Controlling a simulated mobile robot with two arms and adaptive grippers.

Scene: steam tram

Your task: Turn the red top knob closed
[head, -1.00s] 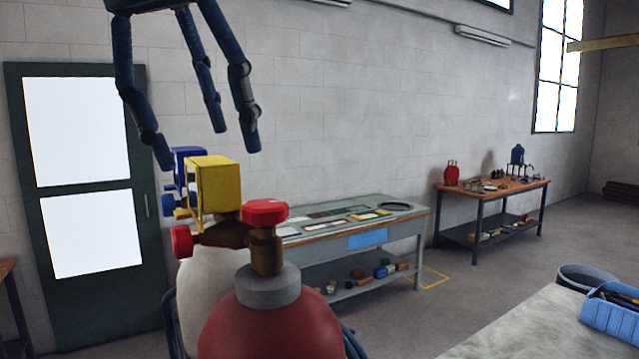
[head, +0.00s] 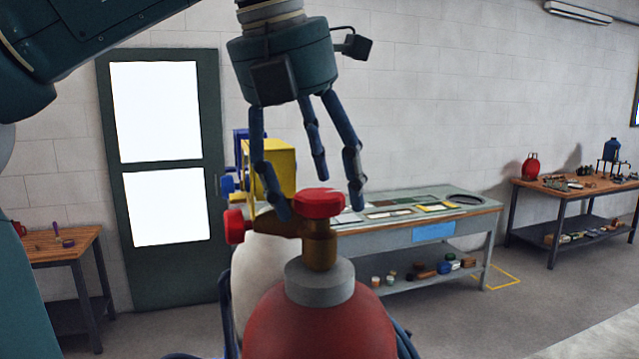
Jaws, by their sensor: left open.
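The red top knob (head: 319,204) sits on a brass valve (head: 320,247) above the grey collar of a red cylinder (head: 318,325). A second red knob (head: 236,226) sticks out from the valve's left side. My left gripper (head: 312,200) points down over the top knob, its fingers open. One finger hangs left of the knob and one right of it; I cannot tell whether any finger touches it. My right gripper is not in view.
A white cylinder (head: 262,270) with a yellow box (head: 270,168) and a blue valve part stands close behind. A workbench (head: 450,232) stands beyond, with another table (head: 560,192) at right. A dark green door (head: 212,100) is at the back left.

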